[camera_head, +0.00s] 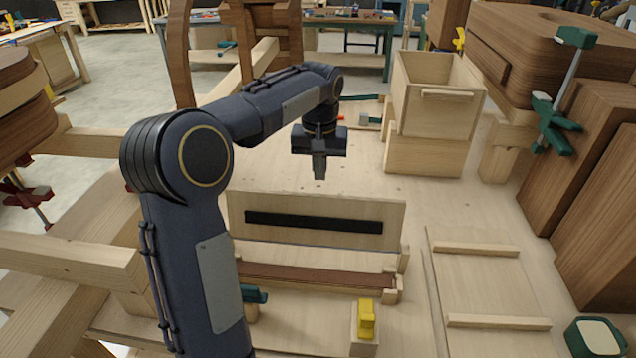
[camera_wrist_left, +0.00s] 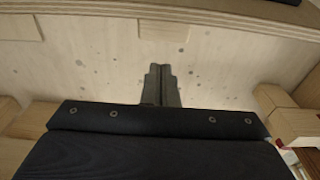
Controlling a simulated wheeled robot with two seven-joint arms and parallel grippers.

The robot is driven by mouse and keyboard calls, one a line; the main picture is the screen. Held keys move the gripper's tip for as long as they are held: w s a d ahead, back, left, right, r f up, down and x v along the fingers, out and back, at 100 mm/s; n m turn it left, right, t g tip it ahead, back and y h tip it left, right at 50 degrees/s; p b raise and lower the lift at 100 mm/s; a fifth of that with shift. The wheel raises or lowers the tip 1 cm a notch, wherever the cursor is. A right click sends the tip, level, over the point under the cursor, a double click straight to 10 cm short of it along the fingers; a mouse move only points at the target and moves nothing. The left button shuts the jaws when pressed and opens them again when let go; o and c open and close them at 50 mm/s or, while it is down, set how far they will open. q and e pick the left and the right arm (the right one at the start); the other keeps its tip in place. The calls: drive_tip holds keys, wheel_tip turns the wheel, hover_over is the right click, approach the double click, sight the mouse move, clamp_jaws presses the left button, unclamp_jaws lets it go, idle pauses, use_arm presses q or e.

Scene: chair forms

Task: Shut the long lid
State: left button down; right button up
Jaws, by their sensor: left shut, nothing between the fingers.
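The long lid (camera_head: 390,225) is a pale wooden panel with a black strip along its face. In the head view it stands raised, close to upright, along the back of a long low box (camera_head: 310,280) with a reddish-brown inside. My left gripper (camera_head: 319,178) points down, just beyond the lid's top edge in the picture, and I cannot tell whether it touches the lid. In the left wrist view its fingers (camera_wrist_left: 161,84) are together and empty over a pale, spotted wooden surface. My right gripper does not show.
A wooden bin (camera_head: 435,105) stands behind on the right. A block with a yellow piece (camera_head: 366,318) sits in front of the box. A flat panel with two battens (camera_head: 485,285) lies at the right. Bare bench top (camera_head: 365,180) shows behind the lid.

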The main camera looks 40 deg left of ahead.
sight(314, 216)
use_arm(q)
drive_tip(key=s+d, duration=0.1)
drive_tip(key=s+f+p, duration=0.1)
drive_tip(key=s, duration=0.1)
drive_tip(key=shift+d+f, duration=0.15)
drive_tip(key=shift+d, duration=0.2)
drive_tip(key=shift+s, duration=0.1)
drive_tip(key=shift+f, duration=0.1)
